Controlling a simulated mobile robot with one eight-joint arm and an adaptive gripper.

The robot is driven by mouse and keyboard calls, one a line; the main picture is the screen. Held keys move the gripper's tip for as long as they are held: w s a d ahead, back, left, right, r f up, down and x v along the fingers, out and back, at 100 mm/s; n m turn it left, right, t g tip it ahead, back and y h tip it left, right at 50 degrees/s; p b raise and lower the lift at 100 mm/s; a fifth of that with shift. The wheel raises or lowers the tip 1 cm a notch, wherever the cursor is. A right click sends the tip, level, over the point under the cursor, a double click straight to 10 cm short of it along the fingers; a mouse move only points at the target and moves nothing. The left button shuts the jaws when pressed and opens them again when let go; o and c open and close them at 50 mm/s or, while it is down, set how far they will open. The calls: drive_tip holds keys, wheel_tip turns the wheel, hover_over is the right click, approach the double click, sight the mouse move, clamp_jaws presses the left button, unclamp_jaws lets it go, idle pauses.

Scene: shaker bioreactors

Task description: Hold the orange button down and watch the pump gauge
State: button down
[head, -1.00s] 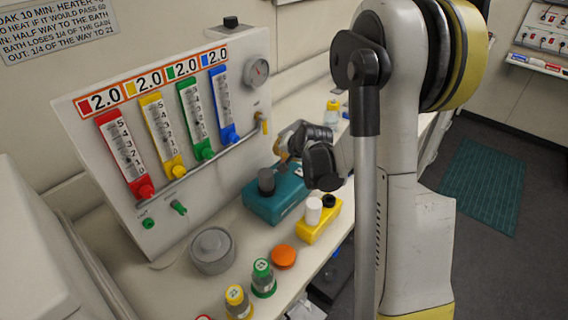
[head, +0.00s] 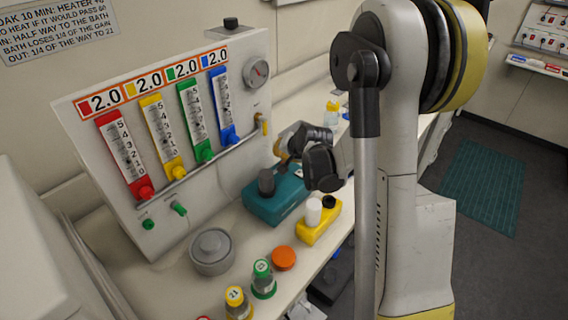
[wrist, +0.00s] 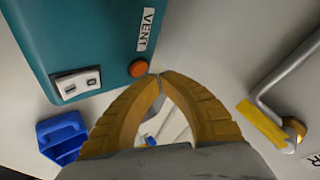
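The orange button (wrist: 138,68) is on the teal pump box (wrist: 90,35), near its VENT label. My gripper (wrist: 158,76) has its two yellow fingertips together, with nothing seen between them. In the wrist view the tips lie just right of the button's edge; I cannot tell whether they touch it. In the head view the teal box (head: 275,205) sits on the bench and my gripper (head: 278,150) is above its back edge; the button is hidden there. The round gauge (head: 257,73) is at the panel's upper right, its reading too small to tell.
The panel (head: 115,205) with coloured flow tubes stands behind the box. A grey lidded pot (head: 211,250), an orange cap (head: 283,258), capped bottles (head: 263,279) and a yellow block (head: 318,222) stand in front. A bent metal pipe (wrist: 275,85) is right of my gripper.

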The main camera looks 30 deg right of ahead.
drive_tip(key=shift+f+b, duration=0.45)
drive_tip(key=shift+b, duration=0.1)
drive_tip(key=shift+f+b, duration=0.4)
drive_tip(key=shift+b, duration=0.05)
idle(0.5)
drive_tip(key=shift+r, duration=0.1)
idle(0.9)
drive_tip(key=shift+r+p, duration=0.55)
drive_tip(key=shift+r, duration=0.2)
drive_tip(key=shift+r+p, duration=1.75)
drive_tip(key=shift+r, duration=0.8)
